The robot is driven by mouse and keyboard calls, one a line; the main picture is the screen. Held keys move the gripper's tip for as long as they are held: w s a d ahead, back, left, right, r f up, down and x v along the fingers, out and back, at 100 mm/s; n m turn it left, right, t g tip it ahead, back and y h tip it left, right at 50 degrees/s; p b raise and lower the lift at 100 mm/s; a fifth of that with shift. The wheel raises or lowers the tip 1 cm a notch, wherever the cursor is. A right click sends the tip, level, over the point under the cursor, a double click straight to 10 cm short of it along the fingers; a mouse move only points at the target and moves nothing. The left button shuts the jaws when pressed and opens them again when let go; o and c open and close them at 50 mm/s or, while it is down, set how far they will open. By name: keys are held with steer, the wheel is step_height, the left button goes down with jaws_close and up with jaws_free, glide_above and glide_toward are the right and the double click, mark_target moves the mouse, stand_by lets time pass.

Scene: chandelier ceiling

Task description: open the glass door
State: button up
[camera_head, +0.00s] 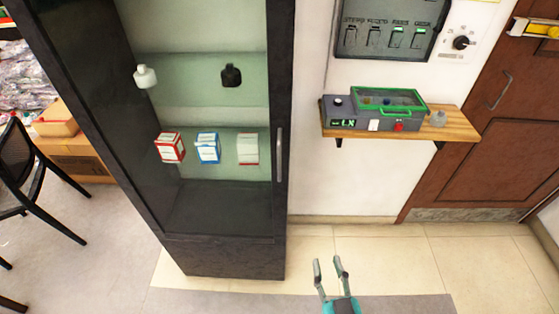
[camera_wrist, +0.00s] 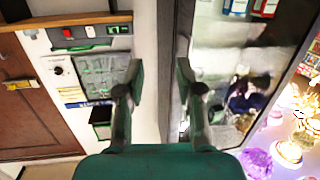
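The glass door (camera_head: 200,110) is on a tall dark cabinet left of centre in the head view and looks shut. Its vertical metal handle (camera_head: 279,155) is on the right side of the frame. My gripper (camera_head: 328,264) is open and empty, low in the picture, below and to the right of the handle and apart from the cabinet. In the wrist view my gripper (camera_wrist: 160,72) has its two fingers spread with nothing held between them. The dark cabinet frame and reflecting glass (camera_wrist: 235,75) show beyond the right finger.
Boxes and bottles stand behind the glass. A wooden wall shelf (camera_head: 455,127) with a grey and green device (camera_head: 375,108) juts out to the right. A brown door (camera_head: 500,130) is at far right, a black chair (camera_head: 30,175) at left. Floor right of the cabinet is clear.

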steer(key=t, duration=0.1)
glide_toward(280, 163)
steer(key=shift+y, duration=0.4)
steer(key=x, duration=1)
steer(key=shift+w+d+f, duration=0.1)
steer(key=shift+w, duration=0.2)
jaws_close()
